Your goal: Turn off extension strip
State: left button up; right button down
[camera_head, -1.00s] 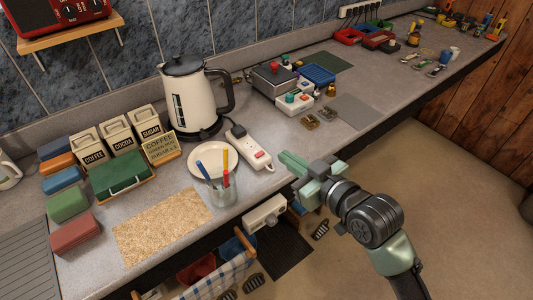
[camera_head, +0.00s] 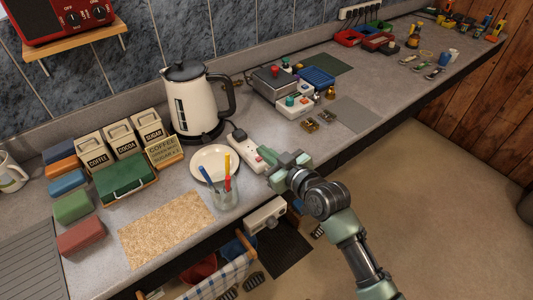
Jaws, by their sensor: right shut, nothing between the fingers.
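The white extension strip (camera_head: 243,146) lies on the counter, between the kettle and the plate on one side and my right gripper on the other. A dark plug sits at its far end. My right gripper (camera_head: 266,156) is shut and empty, with its fingertips at the strip's near end, where the red switch was visible. The fingers hide most of that end, so I cannot tell whether they touch the switch or what position it is in. My left gripper is not in view.
A cream kettle (camera_head: 198,104) stands behind the strip. A white plate (camera_head: 214,162) and a glass of pens (camera_head: 225,194) stand left of my gripper. A box with coloured buttons (camera_head: 295,104) is farther right. The counter's front edge runs beneath my right arm.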

jog(key=shift+d+f, duration=0.2)
jog(key=shift+f, duration=0.55)
jog(key=shift+f, duration=0.15)
